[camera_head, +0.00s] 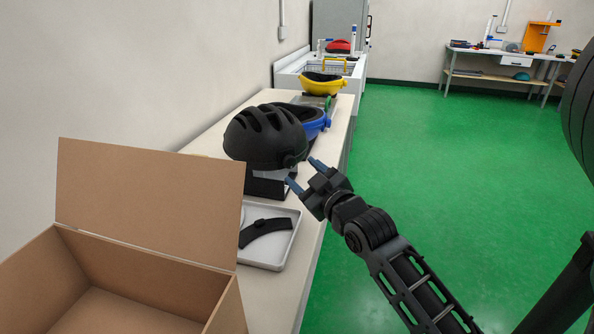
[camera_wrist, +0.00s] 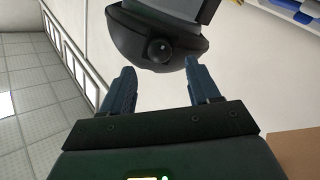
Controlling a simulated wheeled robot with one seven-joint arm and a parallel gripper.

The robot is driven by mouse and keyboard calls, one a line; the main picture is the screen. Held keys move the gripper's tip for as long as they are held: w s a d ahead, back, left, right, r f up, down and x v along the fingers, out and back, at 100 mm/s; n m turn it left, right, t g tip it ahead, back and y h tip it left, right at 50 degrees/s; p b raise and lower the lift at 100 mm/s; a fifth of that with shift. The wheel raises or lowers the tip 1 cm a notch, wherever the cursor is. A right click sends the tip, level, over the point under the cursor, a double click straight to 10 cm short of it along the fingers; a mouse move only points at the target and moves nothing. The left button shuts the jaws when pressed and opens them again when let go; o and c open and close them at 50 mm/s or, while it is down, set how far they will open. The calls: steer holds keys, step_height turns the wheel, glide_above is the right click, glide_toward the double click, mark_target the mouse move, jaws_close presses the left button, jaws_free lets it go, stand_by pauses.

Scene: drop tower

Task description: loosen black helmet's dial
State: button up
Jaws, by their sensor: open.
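The black helmet (camera_head: 265,135) sits upright on a dark stand (camera_head: 268,186) on the long bench. Its round dial (camera_wrist: 159,50) shows in the wrist view on the black rear part of the helmet, ahead of my fingertips. In the head view the dial side of the helmet faces my gripper (camera_head: 303,174), which is just right of the helmet's lower edge. My gripper, also in the wrist view (camera_wrist: 164,88), is open and empty. Its two fingers are apart, with the dial beyond them and roughly between them; I see no contact.
An open cardboard box (camera_head: 150,205) stands at the near left. A white tray (camera_head: 283,250) with a black curved piece (camera_head: 265,230) lies in front of the stand. The green floor to the right is clear.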

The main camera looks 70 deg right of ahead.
steer(key=shift+v, duration=1.3)
